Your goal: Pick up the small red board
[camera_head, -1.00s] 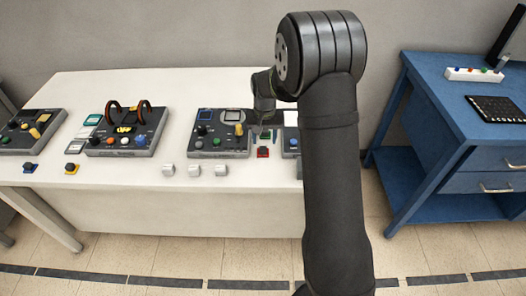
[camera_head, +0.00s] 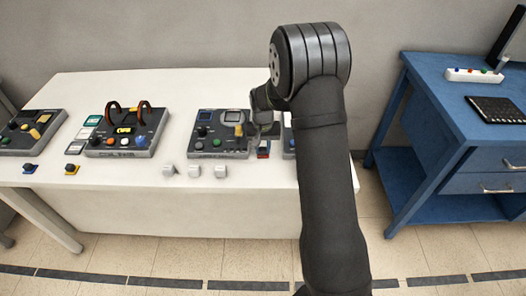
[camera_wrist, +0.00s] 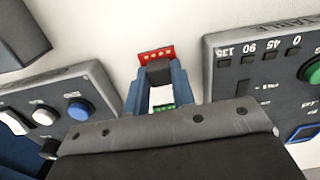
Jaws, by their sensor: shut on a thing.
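The small red board (camera_wrist: 157,53) shows at the top centre of the wrist view, with a black block on it. My gripper (camera_wrist: 158,76) has its two blue fingers on either side of that block, shut on the board. A green piece (camera_wrist: 161,107) and a white patch show between the fingers, nearer the wrist. In the head view only a little of the red board (camera_head: 263,154) shows under my gripper (camera_head: 264,143), at the right part of the white table (camera_head: 230,205). I cannot tell whether the board is clear of the table.
A control panel (camera_head: 218,134) stands close on the left in the head view, and another panel (camera_head: 288,142) close on the right, partly behind my arm. Several white cubes (camera_head: 194,171) lie along the front. A blue cabinet (camera_head: 420,125) stands apart at the right.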

